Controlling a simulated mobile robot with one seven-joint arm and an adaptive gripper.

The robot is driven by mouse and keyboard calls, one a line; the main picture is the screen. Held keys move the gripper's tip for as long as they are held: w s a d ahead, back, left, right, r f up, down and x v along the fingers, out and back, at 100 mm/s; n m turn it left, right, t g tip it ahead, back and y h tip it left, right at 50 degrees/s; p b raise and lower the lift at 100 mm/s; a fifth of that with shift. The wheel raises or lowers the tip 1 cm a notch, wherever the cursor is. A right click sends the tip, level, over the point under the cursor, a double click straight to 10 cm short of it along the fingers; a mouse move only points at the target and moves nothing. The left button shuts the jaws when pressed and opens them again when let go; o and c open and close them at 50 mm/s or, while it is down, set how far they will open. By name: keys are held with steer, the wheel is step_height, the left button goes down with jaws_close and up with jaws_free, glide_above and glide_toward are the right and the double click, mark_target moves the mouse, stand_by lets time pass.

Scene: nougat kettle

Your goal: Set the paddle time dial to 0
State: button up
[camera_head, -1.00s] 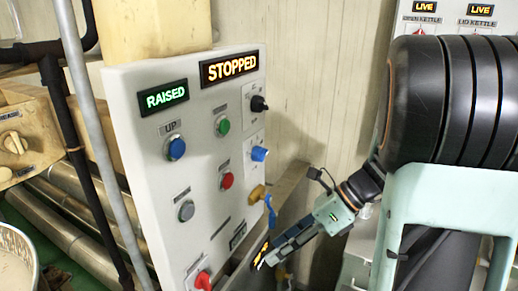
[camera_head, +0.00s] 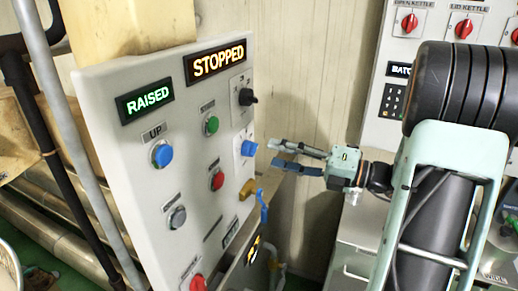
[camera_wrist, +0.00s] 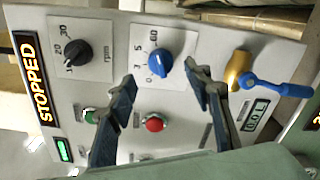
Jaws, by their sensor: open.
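A blue dial (camera_head: 248,148) sits on the right side of the white control panel (camera_head: 110,90), below a black dial. In the wrist view the blue dial (camera_wrist: 158,67) has a printed scale with 0 and 60 readable. Its exact setting is too small to tell. My gripper (camera_head: 279,153) is open and empty, just right of the blue dial and apart from it in the head view. In the wrist view my gripper (camera_wrist: 160,80) shows its two dark blue fingers spread, with the dial beyond and between their tips.
The black rpm dial (camera_wrist: 72,52) is beside the blue dial. A brass valve (camera_wrist: 237,68) with a blue lever (camera_wrist: 278,87) is on the other side. Green (camera_head: 211,124), red (camera_head: 216,180) and blue (camera_head: 162,153) buttons stand nearby. Displays read STOPPED (camera_head: 218,62) and RAISED (camera_head: 146,101).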

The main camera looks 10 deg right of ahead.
mark_target(256, 150)
steer(key=x, duration=0.6)
steer(key=shift+d, duration=0.1)
steer(key=shift+c, duration=0.5)
steer(key=c, duration=1)
